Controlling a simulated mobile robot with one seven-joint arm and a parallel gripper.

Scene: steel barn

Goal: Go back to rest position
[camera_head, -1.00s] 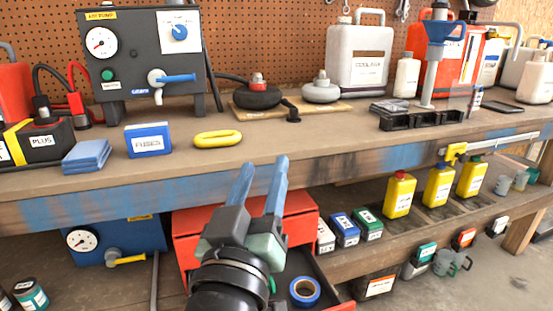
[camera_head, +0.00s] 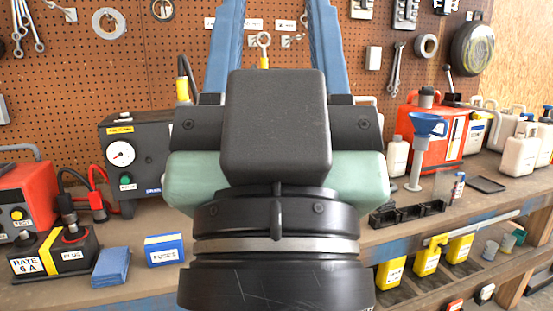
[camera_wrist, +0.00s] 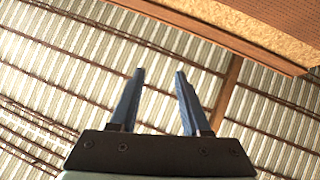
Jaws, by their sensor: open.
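My gripper (camera_head: 275,45) is raised close in front of the head camera and points upward, with its blue fingers spread apart and nothing between them. The tops of the fingers run out of the head view. In the wrist view my gripper (camera_wrist: 156,88) shows two separate fingers with an empty gap, against the corrugated ceiling (camera_wrist: 60,70). My wrist and gripper body hide the middle of the workbench (camera_head: 130,285) and part of the pegboard (camera_head: 150,60).
On the bench stand a gauge box (camera_head: 140,150), a blue FUSES box (camera_head: 163,250), a blue cloth (camera_head: 111,267), a red jerry can (camera_head: 410,150) and a blue funnel (camera_head: 428,124). Yellow bottles (camera_head: 390,273) stand on the lower shelf. Tools hang on the pegboard behind.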

